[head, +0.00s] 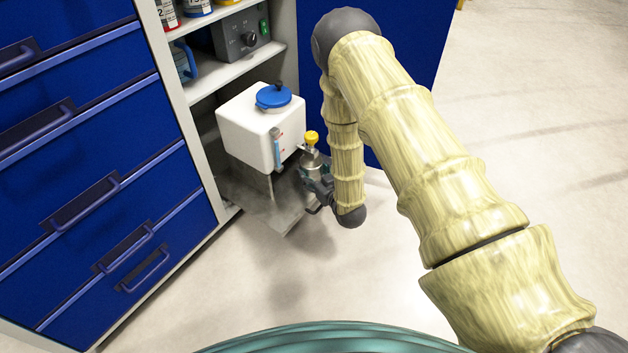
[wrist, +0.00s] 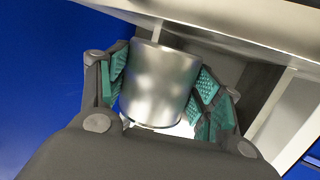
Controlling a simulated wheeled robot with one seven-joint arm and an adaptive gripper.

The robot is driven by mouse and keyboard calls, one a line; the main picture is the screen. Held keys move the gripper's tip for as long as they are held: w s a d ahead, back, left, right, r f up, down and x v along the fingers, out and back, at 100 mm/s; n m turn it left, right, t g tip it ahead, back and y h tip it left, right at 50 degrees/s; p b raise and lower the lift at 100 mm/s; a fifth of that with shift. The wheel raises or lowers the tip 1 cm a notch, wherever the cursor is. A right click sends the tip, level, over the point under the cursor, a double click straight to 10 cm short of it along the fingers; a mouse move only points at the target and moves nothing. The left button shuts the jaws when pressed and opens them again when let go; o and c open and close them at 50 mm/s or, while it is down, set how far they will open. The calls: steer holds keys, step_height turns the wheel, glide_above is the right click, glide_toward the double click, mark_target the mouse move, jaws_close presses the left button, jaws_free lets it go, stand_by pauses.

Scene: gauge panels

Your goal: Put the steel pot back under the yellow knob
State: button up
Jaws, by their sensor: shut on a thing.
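The steel pot (wrist: 160,84) sits between the two green-padded fingers of my gripper (wrist: 165,95) in the wrist view, and the gripper is shut on it. In the head view the pot (head: 313,162) is partly hidden by my gripper (head: 318,180). The yellow knob (head: 311,138) is on a tap at the front of a white tank (head: 250,125) with a blue lid. The pot appears just below the knob. Whether its base touches the steel tray (head: 287,219) below cannot be told.
The white tank stands above the tray in an open cabinet. Shelves above hold a grey control box (head: 241,35) and several containers. Blue drawers (head: 85,150) with handles stand at the left. A blue panel (head: 400,75) is behind my arm. The floor (head: 540,120) at right is clear.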

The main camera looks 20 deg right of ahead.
steer(key=shift+f+b, duration=0.3)
steer(key=shift+f, duration=0.6)
steer(key=shift+f, duration=0.15)
steer(key=o, duration=1.2)
steer(key=shift+s+r, duration=0.1)
steer(key=shift+r, duration=0.1)
steer(key=p+v, duration=0.5)
steer(key=v, duration=0.7)
steer(key=s+f+m+g+h, duration=0.1)
steer(key=s+f+g+h, duration=0.1)
steer(key=s+f+g, duration=0.35)
steer(key=s+g, duration=0.3)
steer(key=s, duration=0.7)
steer(key=s+a+f+m+g, duration=0.1)
steer(key=s+g, duration=0.2)
steer(key=s, duration=0.7)
steer(key=s+f+g+h, duration=0.1)
steer(key=s+g, duration=0.3)
steer(key=s, duration=0.6)
steer(key=shift+s+a+f+m, duration=0.1)
steer(key=shift+s+a+m, duration=0.2)
steer(key=shift+s, duration=0.05)
